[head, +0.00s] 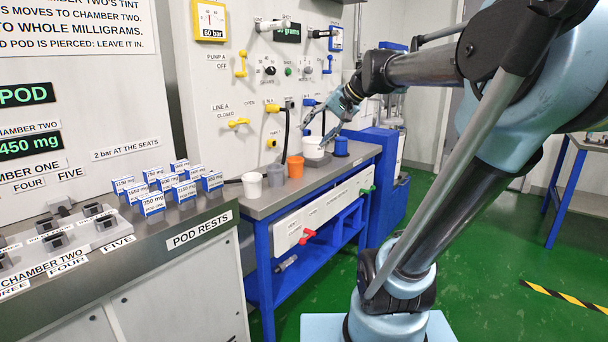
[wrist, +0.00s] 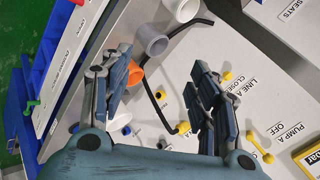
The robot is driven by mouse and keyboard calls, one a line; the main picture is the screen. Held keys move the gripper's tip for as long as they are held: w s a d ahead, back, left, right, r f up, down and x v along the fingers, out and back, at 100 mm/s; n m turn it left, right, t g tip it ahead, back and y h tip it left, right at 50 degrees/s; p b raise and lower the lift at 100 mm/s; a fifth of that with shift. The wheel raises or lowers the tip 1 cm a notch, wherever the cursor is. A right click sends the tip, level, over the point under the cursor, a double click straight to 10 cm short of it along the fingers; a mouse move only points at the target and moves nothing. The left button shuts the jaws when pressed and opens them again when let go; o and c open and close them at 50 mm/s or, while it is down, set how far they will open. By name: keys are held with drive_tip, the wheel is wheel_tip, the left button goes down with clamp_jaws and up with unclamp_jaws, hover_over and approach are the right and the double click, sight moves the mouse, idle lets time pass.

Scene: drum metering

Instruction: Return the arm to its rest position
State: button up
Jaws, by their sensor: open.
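My arm reaches from its base at the right over to the bench, with its elbow high. My gripper (head: 318,130) is open, its fingers pointing down just above a white cup (head: 313,147) on the bench. I see nothing held between the fingers. In the wrist view the two blue-grey fingers of my gripper (wrist: 160,72) stand wide apart, with an orange cup (wrist: 136,74) and a grey cup (wrist: 152,40) beyond them. I cannot tell whether a finger touches the white cup.
The metal bench (head: 258,206) also carries an orange cup (head: 295,167), a grey cup and a blue cup (head: 341,146). Behind stands a panel with yellow valve handles (head: 240,64) and a black hose. Labelled pods (head: 152,203) stand at left. Green floor (head: 480,270) at right is open.

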drive_tip(key=s+d+f+g+h, duration=0.1)
drive_tip(key=s+d+f+h, duration=0.1)
drive_tip(key=s+d+f, duration=0.3)
drive_tip(key=s+d+f+n+g+h, duration=0.1)
drive_tip(key=s+d+f+h, duration=0.2)
drive_tip(key=s+f, duration=0.6)
drive_tip(key=s+d+f+n+h, duration=0.1)
drive_tip(key=s+d+f, duration=0.5)
drive_tip(key=f, duration=0.9)
drive_tip(key=shift+s+d+g+h, duration=0.4)
drive_tip(key=shift+s+h, duration=0.3)
